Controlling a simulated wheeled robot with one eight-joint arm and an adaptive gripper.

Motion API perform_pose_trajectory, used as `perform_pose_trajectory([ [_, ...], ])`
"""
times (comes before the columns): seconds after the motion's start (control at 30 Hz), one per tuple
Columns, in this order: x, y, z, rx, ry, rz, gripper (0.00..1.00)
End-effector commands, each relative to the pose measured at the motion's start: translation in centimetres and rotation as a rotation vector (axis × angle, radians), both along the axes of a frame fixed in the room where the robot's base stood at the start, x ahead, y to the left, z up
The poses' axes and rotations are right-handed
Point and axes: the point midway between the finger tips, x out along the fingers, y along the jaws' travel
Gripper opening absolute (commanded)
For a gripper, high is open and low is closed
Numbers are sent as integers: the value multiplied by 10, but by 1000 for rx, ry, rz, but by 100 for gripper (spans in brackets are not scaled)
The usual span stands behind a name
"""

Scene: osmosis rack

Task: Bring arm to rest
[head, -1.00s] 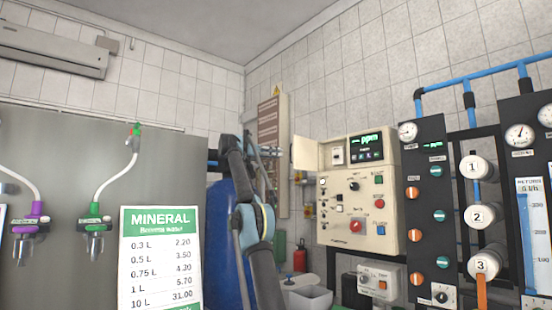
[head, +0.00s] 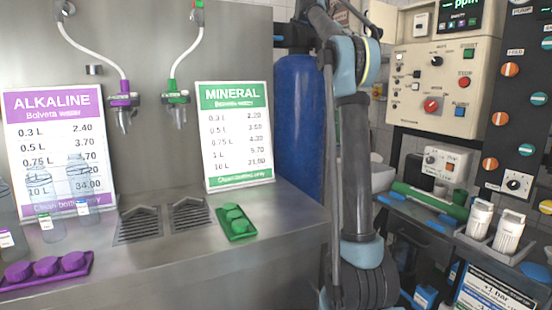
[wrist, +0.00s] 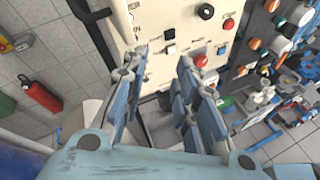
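My arm (head: 353,160) stands in the head view with blue and dark links, in front of a blue tank and beside the steel counter. My gripper (wrist: 163,62) shows in the wrist view with its two padded blue-grey fingers spread apart. No object is between the fingers. Beyond the fingertips is the cream control panel (wrist: 190,22) with red and black knobs; I cannot tell how far off it is. The gripper cannot be made out in the head view.
The steel counter (head: 200,245) holds a purple tray (head: 45,270), a green tray (head: 236,222) and clear bottles. The blue tank (head: 300,130) is close behind my arm. White canisters (head: 495,228) stand on the right shelf. A red extinguisher (wrist: 42,95) is at the wrist view's left.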

Motion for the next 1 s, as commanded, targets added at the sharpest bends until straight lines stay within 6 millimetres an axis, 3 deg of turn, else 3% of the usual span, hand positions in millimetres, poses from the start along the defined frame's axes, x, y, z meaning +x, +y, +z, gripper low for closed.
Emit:
perform_pose_trajectory([
  [0.47, -111, 5, -126, 341, -257, -138, 28],
  [0.77, -190, 22, -225, 552, -408, -270, 28],
  [1.0, -257, 42, -313, 715, -519, -400, 28],
])
